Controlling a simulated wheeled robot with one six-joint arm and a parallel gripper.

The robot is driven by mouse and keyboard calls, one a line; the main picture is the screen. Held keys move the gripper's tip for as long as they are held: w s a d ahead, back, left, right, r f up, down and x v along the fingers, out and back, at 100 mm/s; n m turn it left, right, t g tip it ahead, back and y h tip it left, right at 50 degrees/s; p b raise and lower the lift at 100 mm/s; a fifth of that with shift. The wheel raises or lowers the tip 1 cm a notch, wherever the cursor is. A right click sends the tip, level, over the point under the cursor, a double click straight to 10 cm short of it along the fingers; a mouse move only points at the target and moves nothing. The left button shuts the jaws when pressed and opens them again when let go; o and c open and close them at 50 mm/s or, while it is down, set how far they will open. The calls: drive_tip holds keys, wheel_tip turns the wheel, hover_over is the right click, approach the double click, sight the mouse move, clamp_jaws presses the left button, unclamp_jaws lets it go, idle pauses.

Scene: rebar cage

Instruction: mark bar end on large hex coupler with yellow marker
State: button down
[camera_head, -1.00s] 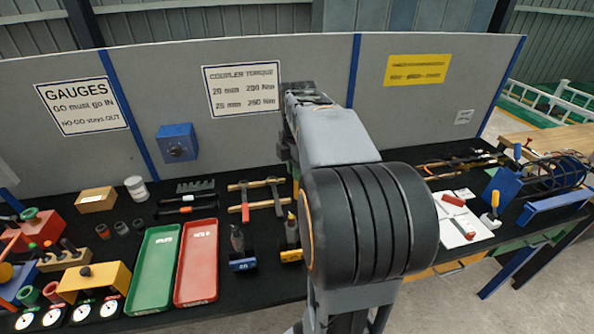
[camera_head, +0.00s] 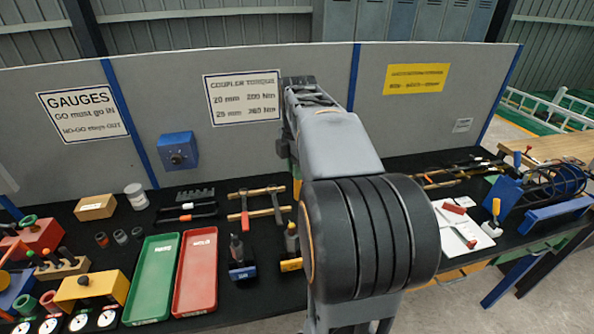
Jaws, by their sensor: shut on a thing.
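My grey and black arm (camera_head: 345,150) rises through the middle of the view. Its gripper end is hidden behind the arm link, so the jaws and what they hold do not show. A small yellow patch (camera_head: 295,183) shows at the arm's left edge, too small to identify. A yellow stand (camera_head: 291,265) on the black bench holds a dark grey upright piece. A blue stand (camera_head: 242,272) beside it holds a similar dark piece. Several rebars (camera_head: 455,168) lie at the right back of the bench. I cannot make out a large hex coupler or a marked bar end.
A green tray (camera_head: 150,280) and a red tray (camera_head: 196,272) lie left of the stands. Hammers (camera_head: 260,205) lie behind the stands. White sheets (camera_head: 465,228) and a blue fixture (camera_head: 540,215) are at the right. A grey partition (camera_head: 300,140) closes the back.

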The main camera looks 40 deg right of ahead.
drive_tip(key=shift+f, duration=0.15)
drive_tip(key=shift+f+b, duration=2.6)
drive_tip(key=shift+f, duration=0.8)
drive_tip(key=shift+f+b, duration=0.7)
drive_tip(key=shift+f, duration=0.3)
drive_tip(key=shift+w+a+r, duration=0.1)
drive_tip(key=shift+w+a, duration=0.2)
drive_tip(key=shift+a, duration=0.65)
drive_tip(key=shift+w+a, duration=0.25)
drive_tip(key=shift+a, duration=0.7)
drive_tip(key=shift+d, duration=0.1)
drive_tip(key=shift+s+d+p, duration=0.2)
drive_tip(key=shift+s+d, duration=0.1)
drive_tip(key=shift+d, duration=0.65)
drive_tip(key=shift+s+d+p, duration=0.2)
drive_tip(key=shift+s+d, duration=0.05)
drive_tip(key=shift+d, duration=0.65)
